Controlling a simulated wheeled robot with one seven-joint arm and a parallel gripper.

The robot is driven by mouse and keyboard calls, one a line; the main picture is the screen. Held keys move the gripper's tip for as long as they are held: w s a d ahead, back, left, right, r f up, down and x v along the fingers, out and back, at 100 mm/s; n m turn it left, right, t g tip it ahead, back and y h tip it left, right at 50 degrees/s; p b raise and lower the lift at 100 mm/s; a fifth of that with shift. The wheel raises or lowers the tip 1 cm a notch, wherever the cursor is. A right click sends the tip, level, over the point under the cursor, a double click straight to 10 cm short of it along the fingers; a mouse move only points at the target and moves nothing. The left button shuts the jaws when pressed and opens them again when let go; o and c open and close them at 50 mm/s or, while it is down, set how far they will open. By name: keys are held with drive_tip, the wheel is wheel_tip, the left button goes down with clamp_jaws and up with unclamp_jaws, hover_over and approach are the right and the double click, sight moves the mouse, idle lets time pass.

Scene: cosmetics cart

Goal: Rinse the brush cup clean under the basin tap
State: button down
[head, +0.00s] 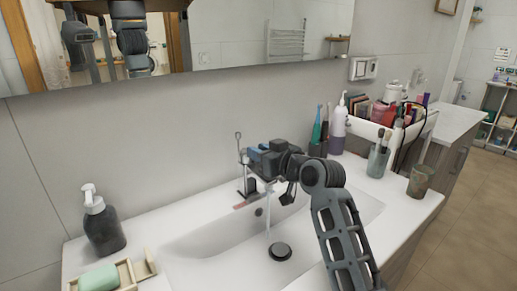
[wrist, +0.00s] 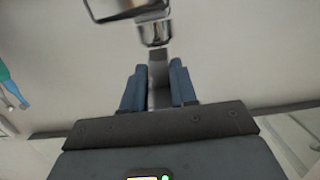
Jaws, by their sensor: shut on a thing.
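My gripper (head: 258,162) is at the tap (head: 247,185) behind the basin. In the wrist view its blue fingers (wrist: 158,88) close on a narrow grey piece, apparently the tap's lever, below the chrome tap body (wrist: 155,32). A thin pale stream (head: 267,218), seemingly water, falls into the white basin (head: 205,240) near the dark drain. A brownish, stained cup (head: 420,182) stands empty-looking on the counter's right end, well away from my gripper. A grey cup (head: 377,162) beside it holds brushes. I cannot tell for sure which is the brush cup.
A dark soap dispenser (head: 104,228) and a soap dish with a green bar (head: 99,279) stand at left. Bottles (head: 337,130) and a white organizer full of cosmetics (head: 382,132) line the back right. A mirror (head: 220,45) hangs above.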

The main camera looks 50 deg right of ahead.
drive_tip(key=shift+r, duration=0.1)
idle(0.3)
drive_tip(key=c, duration=0.9)
unclamp_jaws()
drive_tip(key=shift+s, duration=0.1)
drive_tip(key=b+v, duration=0.1)
drive_tip(key=v, duration=0.6)
drive_tip(key=shift+s+a+r, duration=0.1)
drive_tip(key=shift+s, duration=0.15)
